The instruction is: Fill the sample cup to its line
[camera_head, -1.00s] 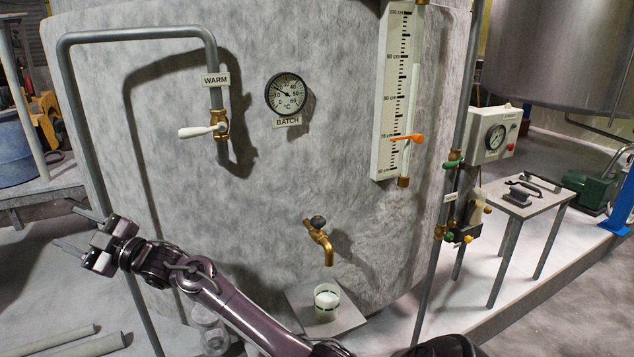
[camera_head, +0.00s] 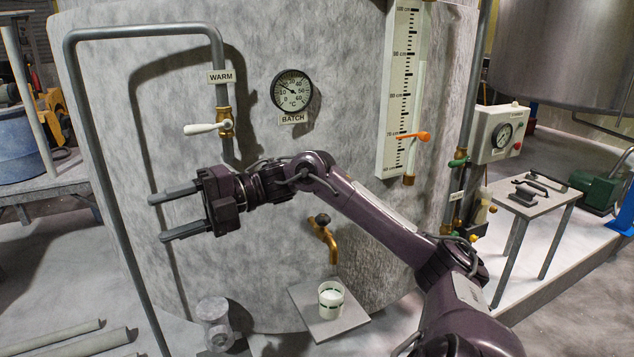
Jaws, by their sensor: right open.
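The sample cup (camera_head: 331,302) is a small pale cup with a dark line around it. It stands upright on a grey plate (camera_head: 304,302) below the brass tap (camera_head: 327,242). Something whitish shows inside it, but I cannot tell its level against the line. No stream shows between spout and cup. The tap's dark knob (camera_head: 322,219) is on top. My right gripper (camera_head: 157,218) is open and empty, its fingers pointing left, in front of the tank and well left of the tap. My left gripper is out of view.
A pipe (camera_head: 110,200) stands left of the gripper. A white-handled valve (camera_head: 208,129) labelled WARM is above it. The BATCH dial (camera_head: 292,91) and a level scale (camera_head: 401,90) are on the tank. A small table (camera_head: 530,200) with tools stands right.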

